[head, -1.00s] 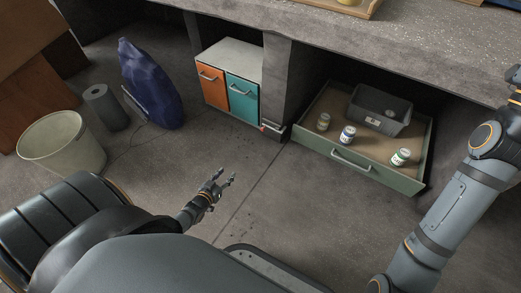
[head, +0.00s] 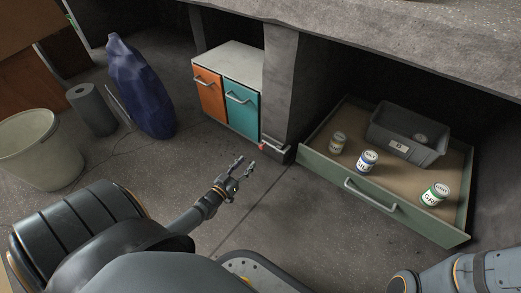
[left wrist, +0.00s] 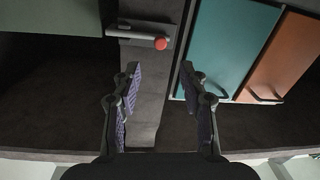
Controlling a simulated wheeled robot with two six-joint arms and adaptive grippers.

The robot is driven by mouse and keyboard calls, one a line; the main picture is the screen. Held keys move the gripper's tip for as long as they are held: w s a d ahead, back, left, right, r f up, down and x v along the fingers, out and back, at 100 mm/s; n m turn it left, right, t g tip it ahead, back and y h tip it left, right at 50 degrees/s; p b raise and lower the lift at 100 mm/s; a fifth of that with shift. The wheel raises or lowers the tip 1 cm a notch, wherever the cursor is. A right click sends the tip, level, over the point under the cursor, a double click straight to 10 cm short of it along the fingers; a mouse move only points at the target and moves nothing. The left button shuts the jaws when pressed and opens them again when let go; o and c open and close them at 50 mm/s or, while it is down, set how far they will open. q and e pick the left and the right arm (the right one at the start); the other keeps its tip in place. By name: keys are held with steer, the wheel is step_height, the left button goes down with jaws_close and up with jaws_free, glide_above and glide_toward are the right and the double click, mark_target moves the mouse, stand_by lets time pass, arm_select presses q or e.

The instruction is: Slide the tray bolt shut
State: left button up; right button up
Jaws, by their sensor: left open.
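The tray bolt (head: 277,151) is a small grey bar low on the concrete post, between the teal door and the pulled-out tray (head: 345,184). Its red knob (head: 262,146) is at the end nearer the teal door. In the left wrist view, which is upside down, the bolt (left wrist: 130,33) and red knob (left wrist: 161,43) lie beyond the fingertips. My left gripper (head: 245,164) is open and empty, just short of the knob and apart from it; its two fingers also show in the left wrist view (left wrist: 160,68). My right gripper is out of view.
The tray holds several labelled cans and a grey bin (head: 408,137). A cabinet with orange (head: 210,97) and teal (head: 241,106) doors stands left of the post. A blue bag (head: 140,90), a grey roll (head: 92,110) and a pale bucket (head: 38,150) stand further left.

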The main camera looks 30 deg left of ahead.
arm_select(q)
steer(key=b, duration=0.5)
glide_toward(274, 146)
steer(key=w+a+f, duration=0.1)
steer(key=w+a, duration=0.3)
steer(key=shift+w+a+r+b, duration=0.15)
steer(key=shift+w+r+b, duration=0.1)
steer(key=shift+w+b, duration=0.15)
steer(key=shift+c, duration=0.4)
jaws_close()
